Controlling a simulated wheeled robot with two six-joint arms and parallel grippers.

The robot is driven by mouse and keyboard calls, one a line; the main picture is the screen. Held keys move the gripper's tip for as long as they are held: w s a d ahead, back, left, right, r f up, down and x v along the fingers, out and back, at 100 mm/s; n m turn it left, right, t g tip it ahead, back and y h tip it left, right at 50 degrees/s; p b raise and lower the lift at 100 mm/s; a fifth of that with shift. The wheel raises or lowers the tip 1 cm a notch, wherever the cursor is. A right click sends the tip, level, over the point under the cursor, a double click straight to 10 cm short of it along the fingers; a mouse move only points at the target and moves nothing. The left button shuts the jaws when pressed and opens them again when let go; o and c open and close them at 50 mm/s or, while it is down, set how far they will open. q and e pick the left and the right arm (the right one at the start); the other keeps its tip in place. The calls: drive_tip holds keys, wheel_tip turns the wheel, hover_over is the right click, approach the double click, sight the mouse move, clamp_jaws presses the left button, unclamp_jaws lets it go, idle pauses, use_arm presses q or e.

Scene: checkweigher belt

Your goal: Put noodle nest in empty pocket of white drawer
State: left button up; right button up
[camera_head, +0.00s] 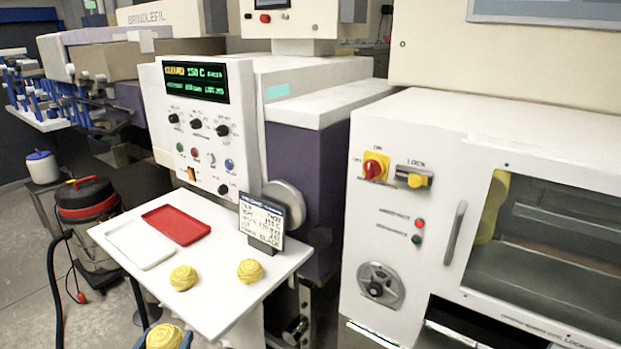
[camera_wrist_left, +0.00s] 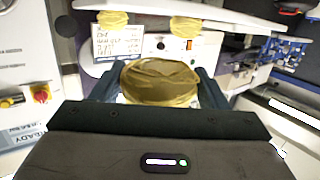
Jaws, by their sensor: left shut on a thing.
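A yellow noodle nest (camera_head: 163,337) is at the bottom edge of the head view, between the blue fingertips of my left gripper (camera_head: 162,341). In the left wrist view, my left gripper (camera_wrist_left: 158,88) is shut on this noodle nest (camera_wrist_left: 158,80), with a finger on either side. Two more noodle nests, a left one (camera_head: 183,277) and a right one (camera_head: 250,270), lie on the white shelf (camera_head: 215,290). No white drawer with pockets can be made out; a dark opening (camera_head: 470,325) shows low in the white cabinet at right. My right gripper is not in view.
A white tray (camera_head: 140,243) and a red tray (camera_head: 177,224) lie on the shelf, beside an upright sign (camera_head: 261,222). The cabinet (camera_head: 420,130) has a handle (camera_head: 454,232) and a round dial (camera_head: 380,284). A red-and-black vacuum (camera_head: 88,205) stands on the floor at left.

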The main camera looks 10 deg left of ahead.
use_arm(q)
drive_tip(key=w+d+m+h, duration=0.2)
drive_tip(key=d+h, duration=0.1)
drive_tip(key=d, duration=1.4)
drive_tip(key=shift+d+f, duration=0.2)
drive_tip(key=shift+f, duration=0.1)
drive_tip(key=shift+w, duration=0.1)
